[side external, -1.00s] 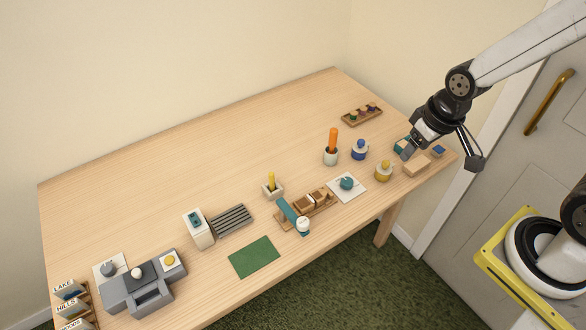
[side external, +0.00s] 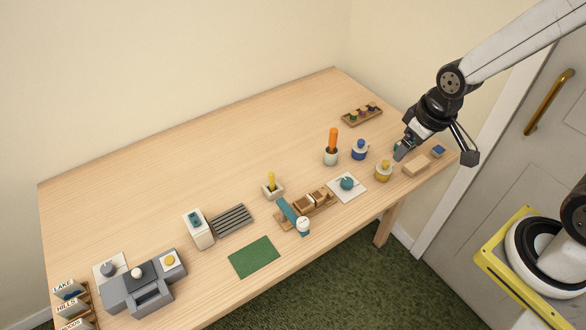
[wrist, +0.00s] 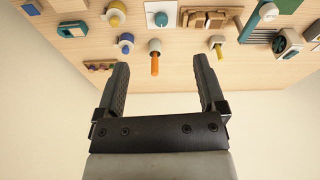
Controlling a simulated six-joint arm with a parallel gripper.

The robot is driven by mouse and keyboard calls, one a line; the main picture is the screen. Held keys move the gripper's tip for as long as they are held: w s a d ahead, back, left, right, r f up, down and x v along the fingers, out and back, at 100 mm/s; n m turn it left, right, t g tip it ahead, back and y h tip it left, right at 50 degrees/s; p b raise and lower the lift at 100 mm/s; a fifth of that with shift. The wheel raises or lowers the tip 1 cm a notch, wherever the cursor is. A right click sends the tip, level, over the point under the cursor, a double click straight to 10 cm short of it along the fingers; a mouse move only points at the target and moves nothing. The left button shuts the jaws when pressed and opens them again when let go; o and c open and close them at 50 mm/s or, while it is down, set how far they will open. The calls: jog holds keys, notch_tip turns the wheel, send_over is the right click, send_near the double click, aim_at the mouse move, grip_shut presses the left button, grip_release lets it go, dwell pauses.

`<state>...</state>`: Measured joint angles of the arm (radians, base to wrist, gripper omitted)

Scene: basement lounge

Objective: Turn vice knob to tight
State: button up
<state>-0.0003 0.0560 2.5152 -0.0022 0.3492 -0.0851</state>
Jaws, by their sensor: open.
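A teal round knob (side external: 347,183) sits on a white square plate (side external: 335,190) at the right part of the table. It also shows near the top of the wrist view (wrist: 161,19). A grey knob (side external: 108,269) sits on another white plate at the far left. No label shows which one is the vice knob. A wooden clamp-like piece (side external: 318,196) with blocks stands beside the teal knob's plate. My gripper (side external: 436,153) is open and empty above the table's right end, apart from both knobs. Its two spread fingers show in the wrist view (wrist: 160,61).
Yellow (side external: 383,171) and blue (side external: 359,150) round-topped pieces and a white cup (side external: 331,157) with an orange stick stand near the teal knob. A wooden block (side external: 416,165) lies below my gripper. A peg tray (side external: 361,115) lies behind. The table's back left is clear.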

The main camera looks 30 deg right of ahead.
jog(key=w+f+n+g, duration=0.1)
jog(key=w+f+n, duration=0.6)
jog(key=w+n, duration=0.15)
jog(key=n, duration=0.6)
send_over(347, 181)
jog(key=shift+g, duration=0.4)
jog(key=f, duration=1)
jog(key=shift+s+f, duration=0.15)
jog(key=shift+s, duration=0.15)
jog(key=shift+f, duration=0.1)
jog(key=shift+w+f, duration=0.15)
jog(key=shift+f, duration=1.75)
jog(key=shift+w+f, duration=0.1)
jog(key=shift+f, duration=1.75)
grip_shut()
